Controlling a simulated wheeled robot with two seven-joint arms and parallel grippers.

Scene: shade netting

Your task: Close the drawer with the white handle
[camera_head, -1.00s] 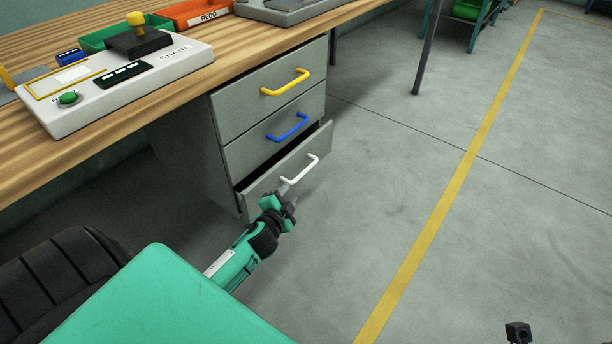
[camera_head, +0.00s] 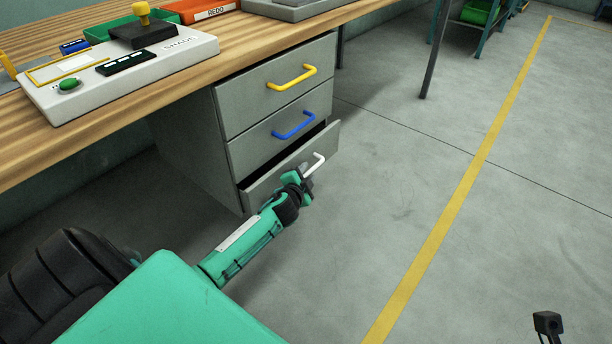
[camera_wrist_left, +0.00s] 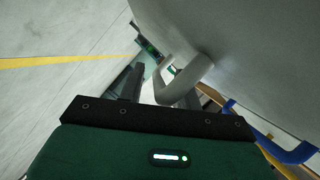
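The drawer with the white handle (camera_head: 262,192) is the lowest of three in the grey cabinet under the workbench. It stands partly open, with a dark gap above its front. The white handle (camera_head: 318,162) is partly hidden by my left gripper (camera_head: 305,176). In the left wrist view, the handle (camera_wrist_left: 168,92) crosses the space by the fingers of the left gripper (camera_wrist_left: 160,85). The fingers are apart; I cannot tell whether they touch the handle. A small dark part (camera_head: 548,322) at the lower right may belong to my right arm; its fingers are not clear.
Above are the drawers with the blue handle (camera_head: 294,126) and the yellow handle (camera_head: 292,78), both shut. The wooden benchtop (camera_head: 130,100) carries a control box (camera_head: 120,75) and bins. Floor with a yellow line (camera_head: 460,200) is clear to the right.

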